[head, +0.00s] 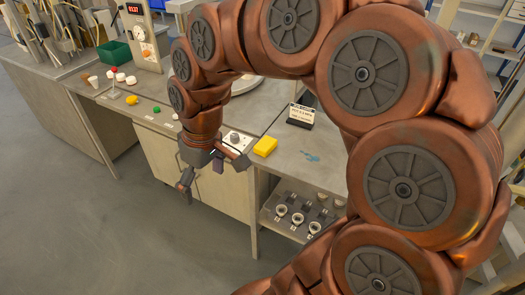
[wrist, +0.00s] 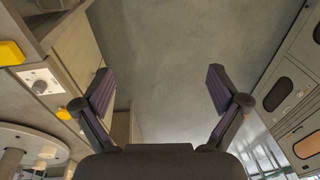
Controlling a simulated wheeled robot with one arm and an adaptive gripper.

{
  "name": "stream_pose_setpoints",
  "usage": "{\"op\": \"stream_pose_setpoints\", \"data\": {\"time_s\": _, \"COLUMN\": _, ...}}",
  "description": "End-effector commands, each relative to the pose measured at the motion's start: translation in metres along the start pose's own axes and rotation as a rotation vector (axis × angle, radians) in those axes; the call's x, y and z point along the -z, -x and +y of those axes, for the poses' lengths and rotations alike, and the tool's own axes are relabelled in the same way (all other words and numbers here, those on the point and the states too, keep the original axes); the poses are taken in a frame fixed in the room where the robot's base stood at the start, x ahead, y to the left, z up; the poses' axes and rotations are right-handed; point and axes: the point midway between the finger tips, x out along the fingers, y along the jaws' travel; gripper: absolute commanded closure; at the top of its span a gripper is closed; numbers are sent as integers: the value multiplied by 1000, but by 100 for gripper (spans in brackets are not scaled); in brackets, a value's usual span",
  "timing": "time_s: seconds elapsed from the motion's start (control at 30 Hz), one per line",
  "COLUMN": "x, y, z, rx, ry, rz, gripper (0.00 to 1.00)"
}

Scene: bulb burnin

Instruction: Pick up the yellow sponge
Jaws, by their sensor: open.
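The yellow sponge (head: 265,146) lies on the grey bench top near its front edge, just right of a white box with a knob. In the wrist view the yellow block at the upper left edge (wrist: 10,53) looks like the same sponge, partly cut off by the frame. My gripper (head: 187,190) hangs in front of the bench, to the left of the sponge and lower in the picture, apart from it. In the wrist view my gripper (wrist: 160,90) is open, with only grey floor between its fingers.
The white knob box (head: 236,140) sits beside the sponge. A black sign (head: 300,116) stands behind it, and a blue smear (head: 311,156) marks the bench to the right. Ring-shaped parts (head: 297,218) fill a shelf below. A green bin (head: 114,52) stands farther left. Open floor lies in front.

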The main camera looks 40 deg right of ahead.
Motion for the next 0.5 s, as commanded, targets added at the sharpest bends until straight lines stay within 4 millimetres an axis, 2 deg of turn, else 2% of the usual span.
{"op": "stream_pose_setpoints", "data": {"time_s": 0.03, "x": 17, "y": -7, "z": 20, "rx": 11, "ry": 12, "rz": 33, "gripper": 0}}
{"op": "stream_pose_setpoints", "data": {"time_s": 0.1, "x": 37, "y": -9, "z": 48, "rx": 17, "ry": 35, "rz": 82, "gripper": 0}}
{"op": "stream_pose_setpoints", "data": {"time_s": 0.23, "x": 64, "y": -16, "z": 110, "rx": 15, "ry": 55, "rz": 166, "gripper": 0}}
{"op": "stream_pose_setpoints", "data": {"time_s": 0.37, "x": 74, "y": -29, "z": 184, "rx": -7, "ry": 43, "rz": 239, "gripper": 0}}
{"op": "stream_pose_setpoints", "data": {"time_s": 0.5, "x": 63, "y": -49, "z": 267, "rx": -49, "ry": 9, "rz": 294, "gripper": 0}}
